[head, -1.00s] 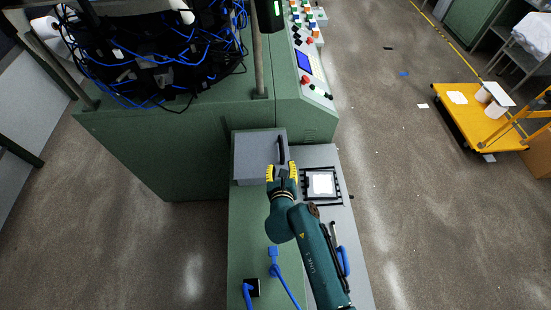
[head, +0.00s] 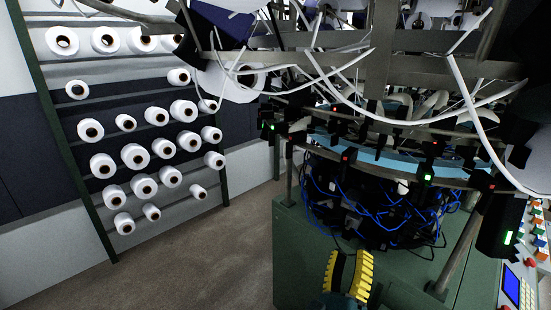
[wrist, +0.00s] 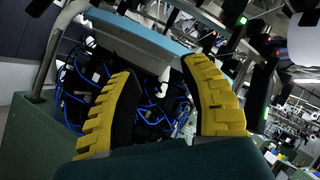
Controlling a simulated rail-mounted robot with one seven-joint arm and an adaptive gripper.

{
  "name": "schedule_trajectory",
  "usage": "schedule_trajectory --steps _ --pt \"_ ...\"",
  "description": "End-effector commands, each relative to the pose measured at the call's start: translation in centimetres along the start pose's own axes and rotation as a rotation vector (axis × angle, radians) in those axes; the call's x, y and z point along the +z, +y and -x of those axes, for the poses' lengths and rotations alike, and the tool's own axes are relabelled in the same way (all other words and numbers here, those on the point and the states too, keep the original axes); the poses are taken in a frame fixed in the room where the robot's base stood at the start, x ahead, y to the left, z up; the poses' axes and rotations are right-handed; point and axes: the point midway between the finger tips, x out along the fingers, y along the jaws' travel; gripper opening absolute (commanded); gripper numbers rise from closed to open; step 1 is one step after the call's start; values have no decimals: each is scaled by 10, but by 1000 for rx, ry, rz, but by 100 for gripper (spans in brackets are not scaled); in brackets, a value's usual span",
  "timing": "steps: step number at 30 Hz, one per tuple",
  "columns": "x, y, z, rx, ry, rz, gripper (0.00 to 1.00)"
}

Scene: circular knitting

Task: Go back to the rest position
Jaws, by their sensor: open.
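My gripper (head: 348,275) shows at the bottom of the head view, with its yellow ridged fingers pointing up and apart. It is in front of the circular knitting machine's green base (head: 300,250). In the wrist view my gripper (wrist: 165,95) is open, with nothing between its two yellow fingers. Beyond the fingers is the dark inside of the machine with blue cables (wrist: 150,105).
A rack (head: 70,205) with several rows of white yarn cones stands at the left. Blue cables (head: 375,210) and white tubes (head: 340,75) hang around the machine. A control panel (head: 512,285) is at the lower right. Bare floor (head: 215,255) lies between rack and machine.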

Motion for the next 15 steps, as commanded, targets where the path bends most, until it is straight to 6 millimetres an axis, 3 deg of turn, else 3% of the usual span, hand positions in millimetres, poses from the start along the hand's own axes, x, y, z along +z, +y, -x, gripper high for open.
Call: schedule_trajectory --steps 1,4,9,12,15 --pt "40 -14 -6 -23 -96 67 45" --pt "116 -39 -7 -81 -291 256 45" --pt "246 -89 23 -239 -609 739 45" --pt "290 -117 49 -329 -695 1111 45" --pt "294 -147 67 -364 -663 1497 45"
